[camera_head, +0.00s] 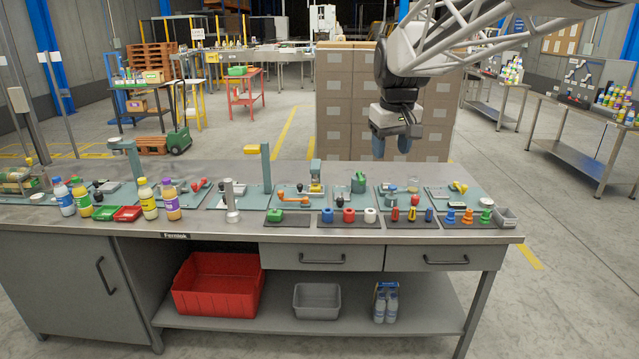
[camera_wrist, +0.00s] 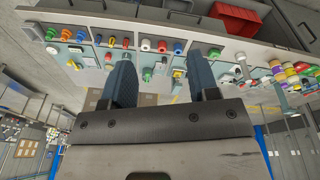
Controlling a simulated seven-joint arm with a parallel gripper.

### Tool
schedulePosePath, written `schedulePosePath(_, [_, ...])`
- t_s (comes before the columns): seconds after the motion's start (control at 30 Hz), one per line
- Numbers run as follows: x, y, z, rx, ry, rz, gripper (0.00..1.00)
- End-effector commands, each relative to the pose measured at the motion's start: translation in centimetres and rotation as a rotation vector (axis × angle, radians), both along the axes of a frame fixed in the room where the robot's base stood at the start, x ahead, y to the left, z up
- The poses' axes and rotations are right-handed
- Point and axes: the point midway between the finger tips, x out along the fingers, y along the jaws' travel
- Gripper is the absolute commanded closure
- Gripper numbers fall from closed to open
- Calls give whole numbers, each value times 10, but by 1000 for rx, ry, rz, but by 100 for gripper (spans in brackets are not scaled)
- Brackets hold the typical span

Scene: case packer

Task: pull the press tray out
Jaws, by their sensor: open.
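My gripper (camera_head: 391,146) is open and empty, raised above the back right part of the workbench. Its two blue fingers stand well apart in the wrist view (camera_wrist: 163,78), with nothing between them. A teal post with a yellow head (camera_head: 258,150) stands on a teal plate left of the bench's middle. A smaller teal fixture with a yellow part (camera_head: 315,178) stands to its right. Another teal post with an arm (camera_head: 125,146) stands at the left. I cannot tell which of these is the press, and I cannot make out its tray clearly.
The grey workbench (camera_head: 370,236) holds several teal plates with knobs and handles. A red bin (camera_head: 218,305) and grey bin (camera_head: 317,312) sit below. Stacked cartons (camera_head: 345,100) stand behind.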

Motion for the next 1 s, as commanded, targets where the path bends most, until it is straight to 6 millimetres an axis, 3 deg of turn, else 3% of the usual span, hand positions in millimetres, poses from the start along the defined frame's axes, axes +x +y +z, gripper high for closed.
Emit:
schedulePosePath(0.1, [32,7,2,-4,8,28,45])
schedulePosePath(0.47, [120,31,4,-18,20,113,45])
schedulePosePath(1.0, [245,72,-15,-38,41,243,45])
